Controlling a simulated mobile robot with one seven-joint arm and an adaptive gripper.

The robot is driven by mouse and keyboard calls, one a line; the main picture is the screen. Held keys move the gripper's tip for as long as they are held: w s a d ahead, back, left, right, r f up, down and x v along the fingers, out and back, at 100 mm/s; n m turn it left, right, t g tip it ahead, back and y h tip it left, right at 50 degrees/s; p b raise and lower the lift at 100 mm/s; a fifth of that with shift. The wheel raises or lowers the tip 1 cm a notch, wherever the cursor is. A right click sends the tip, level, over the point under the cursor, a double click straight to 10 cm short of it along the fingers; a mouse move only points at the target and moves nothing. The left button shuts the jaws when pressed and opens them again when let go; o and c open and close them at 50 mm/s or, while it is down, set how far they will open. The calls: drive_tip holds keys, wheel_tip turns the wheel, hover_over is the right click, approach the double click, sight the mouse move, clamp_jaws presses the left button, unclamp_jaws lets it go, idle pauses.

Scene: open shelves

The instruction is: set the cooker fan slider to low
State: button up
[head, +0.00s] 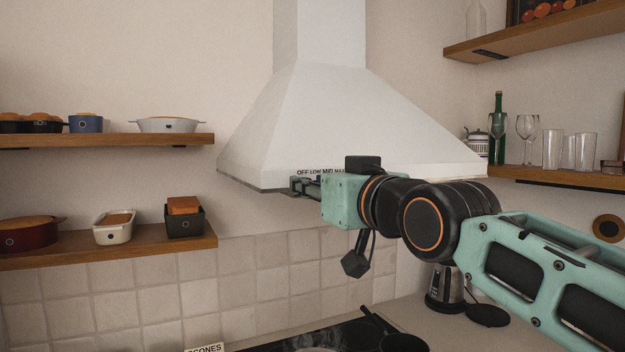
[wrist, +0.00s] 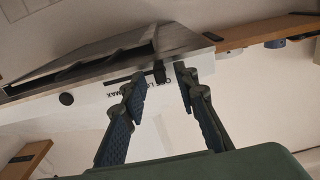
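The cooker hood (head: 350,105) is white and hangs on the wall. Its front edge carries a fan label reading OFF, LOW, MID and a partly covered last word. In the wrist view, a small black slider knob (wrist: 159,72) stands on the hood's edge near the OFF end of the label. My gripper (head: 297,186) is at the front edge, just below the label, and hides the slider in the head view. In the wrist view my gripper (wrist: 160,74) is open, its fingertips on either side of the knob. I cannot tell whether they touch it.
A round black knob (wrist: 66,99) sits farther along the hood edge. A wooden shelf with glasses (head: 552,178) is at right; shelves with baking dishes (head: 105,140) are at left.

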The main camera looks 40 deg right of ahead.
drive_tip(key=shift+w, duration=0.1)
drive_tip(key=shift+c, duration=0.3)
clamp_jaws()
drive_tip(key=shift+d, duration=0.1)
drive_tip(key=shift+s+d+b, duration=0.25)
drive_tip(key=shift+d+b, duration=0.55)
drive_tip(key=shift+d, duration=0.3)
drive_tip(key=shift+o, duration=0.3)
unclamp_jaws()
drive_tip(key=shift+s, duration=0.1)
